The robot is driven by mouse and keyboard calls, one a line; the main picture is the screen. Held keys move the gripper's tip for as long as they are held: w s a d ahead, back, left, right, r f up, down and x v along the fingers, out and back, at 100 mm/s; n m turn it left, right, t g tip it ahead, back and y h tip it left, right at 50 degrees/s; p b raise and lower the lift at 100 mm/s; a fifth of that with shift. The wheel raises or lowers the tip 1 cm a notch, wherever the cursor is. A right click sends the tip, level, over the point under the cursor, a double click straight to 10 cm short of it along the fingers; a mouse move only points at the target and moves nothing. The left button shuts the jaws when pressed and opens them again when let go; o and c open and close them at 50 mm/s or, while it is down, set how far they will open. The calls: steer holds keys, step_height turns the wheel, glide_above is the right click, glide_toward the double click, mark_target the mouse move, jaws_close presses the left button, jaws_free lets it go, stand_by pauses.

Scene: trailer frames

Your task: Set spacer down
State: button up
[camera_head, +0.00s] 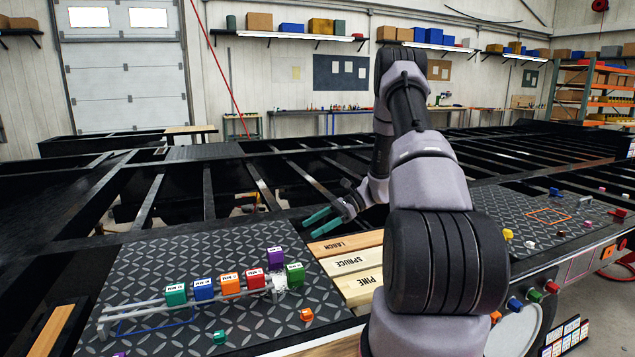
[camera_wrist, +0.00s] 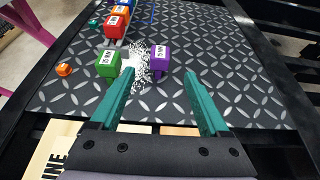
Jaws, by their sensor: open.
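The spacers are coloured, labelled blocks on a dark diamond plate (camera_head: 180,262). Teal (camera_head: 176,294), blue (camera_head: 204,288), orange (camera_head: 229,284) and red (camera_head: 254,279) blocks stand in a row along a metal rail (camera_head: 150,310). A green block (camera_head: 295,274) is at the rail's right end, beside a whitish speckled patch (camera_head: 279,285). A purple block (camera_head: 275,254) stands on the plate just behind that patch. My gripper (camera_head: 314,226) is open and empty, up and right of the purple block. In the wrist view, the purple block (camera_wrist: 160,57) shows between and just beyond the fingertips (camera_wrist: 158,71).
Wooden boards (camera_head: 345,263) marked larch, spruce and pine lie right of the plate. Small orange (camera_head: 306,314) and green (camera_head: 219,337) pieces lie at the plate's front. Black frame beams (camera_head: 265,187) with open gaps lie behind. A second plate (camera_head: 510,215) holds small pieces at right.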

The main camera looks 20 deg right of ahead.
steer(key=s+a+r+n+h, duration=0.3)
steer(key=s+r+n, duration=0.1)
steer(key=r, duration=0.6)
steer(key=s+a+r+n+h, duration=0.25)
steer(key=s+r+h, duration=0.2)
steer(key=r, duration=0.55)
steer(key=s+r+n+t+h, duration=0.4)
steer(key=s+r+n+t, duration=0.3)
steer(key=s+r, duration=0.5)
steer(key=shift+s+a+r, duration=0.4)
steer(key=shift+s, duration=1.95)
